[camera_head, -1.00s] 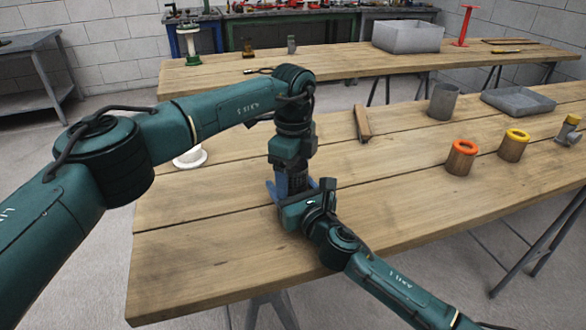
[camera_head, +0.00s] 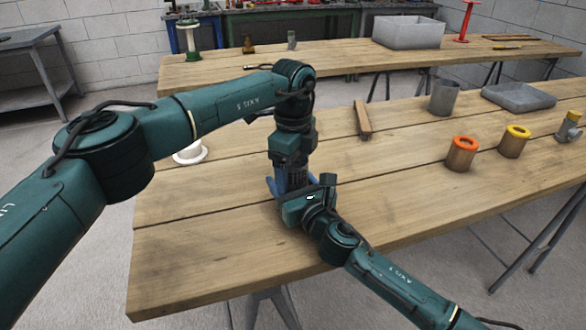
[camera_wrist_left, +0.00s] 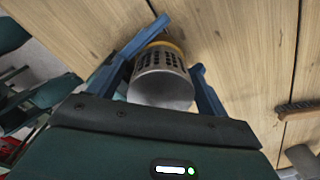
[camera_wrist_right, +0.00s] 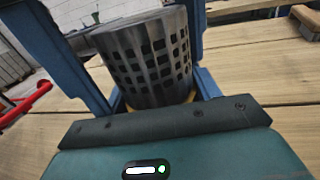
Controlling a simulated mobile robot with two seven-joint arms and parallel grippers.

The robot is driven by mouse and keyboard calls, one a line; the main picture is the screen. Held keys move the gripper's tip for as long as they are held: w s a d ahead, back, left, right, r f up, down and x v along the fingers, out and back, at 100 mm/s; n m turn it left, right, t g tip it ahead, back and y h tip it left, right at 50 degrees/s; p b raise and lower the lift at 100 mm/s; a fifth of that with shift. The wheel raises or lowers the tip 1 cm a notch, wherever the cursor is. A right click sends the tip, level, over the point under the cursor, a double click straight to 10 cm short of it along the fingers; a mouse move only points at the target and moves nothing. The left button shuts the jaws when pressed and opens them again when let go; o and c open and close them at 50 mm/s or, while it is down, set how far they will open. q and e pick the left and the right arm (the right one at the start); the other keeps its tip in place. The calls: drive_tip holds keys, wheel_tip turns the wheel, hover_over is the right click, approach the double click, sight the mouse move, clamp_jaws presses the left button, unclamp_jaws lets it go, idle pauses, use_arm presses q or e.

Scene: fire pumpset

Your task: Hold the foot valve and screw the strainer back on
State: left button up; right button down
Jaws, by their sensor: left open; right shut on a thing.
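The strainer is a grey metal cylinder with square holes, upright between blue fingers in the left wrist view (camera_wrist_left: 160,80) and in the right wrist view (camera_wrist_right: 150,60). A yellow band shows at its lower end. My left gripper (camera_head: 278,187) is open and reaches down from above, its fingers on either side of the strainer. My right gripper (camera_wrist_right: 163,95) comes in from the front, low at the strainer's base, shut on the foot valve, which is mostly hidden. I cannot tell whether strainer and valve are threaded together. In the head view my grippers hide both parts.
The bench's left front is clear.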

use_arm(q)
drive_tip(key=shift+r, duration=0.1)
drive_tip(key=shift+r, duration=2.2)
drive_tip(key=shift+c, duration=0.3)
